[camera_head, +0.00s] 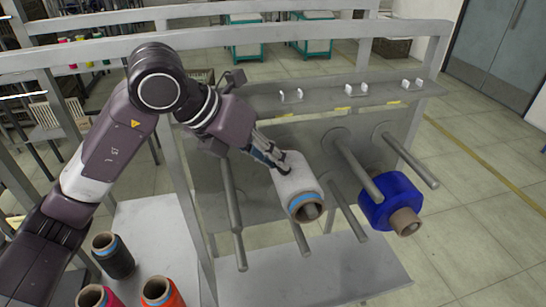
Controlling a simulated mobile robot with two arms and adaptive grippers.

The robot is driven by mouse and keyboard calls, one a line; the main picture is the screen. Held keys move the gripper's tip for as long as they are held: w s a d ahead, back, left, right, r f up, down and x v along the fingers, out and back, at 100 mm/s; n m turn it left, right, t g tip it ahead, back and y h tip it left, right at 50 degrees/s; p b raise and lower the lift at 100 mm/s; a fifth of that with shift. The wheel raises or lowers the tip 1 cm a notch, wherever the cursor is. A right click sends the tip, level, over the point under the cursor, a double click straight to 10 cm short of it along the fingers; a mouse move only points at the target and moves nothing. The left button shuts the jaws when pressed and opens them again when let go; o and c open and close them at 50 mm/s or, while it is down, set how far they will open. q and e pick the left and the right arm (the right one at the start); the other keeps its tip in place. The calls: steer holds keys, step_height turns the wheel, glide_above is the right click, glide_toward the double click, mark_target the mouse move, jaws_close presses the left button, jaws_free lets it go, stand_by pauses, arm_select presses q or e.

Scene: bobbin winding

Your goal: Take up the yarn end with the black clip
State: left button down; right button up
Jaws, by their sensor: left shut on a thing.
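My left gripper (281,164) reaches in from the left, with its fingertips at the upper back edge of the white yarn bobbin (296,180). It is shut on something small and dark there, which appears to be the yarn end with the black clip. The fingers cover most of it, and no yarn strand can be made out. The white bobbin sits on a peg of the grey rack, its brown core and blue band facing the front. My right gripper is not in view.
A blue bobbin (386,204) sits on a peg at right; several other pegs are bare. White guides (291,95) line the rack's top plate. Black (112,258), orange (160,293) and pink (92,297) bobbins stand at lower left. Metal frame posts surround the arm.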

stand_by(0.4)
arm_select(q)
step_height(320, 180, up, 5)
steer(key=a+p, duration=0.2)
steer(key=shift+s+a+r, duration=0.15)
steer(key=shift+s+a, duration=0.25)
steer(key=shift+s, duration=0.05)
stand_by(0.4)
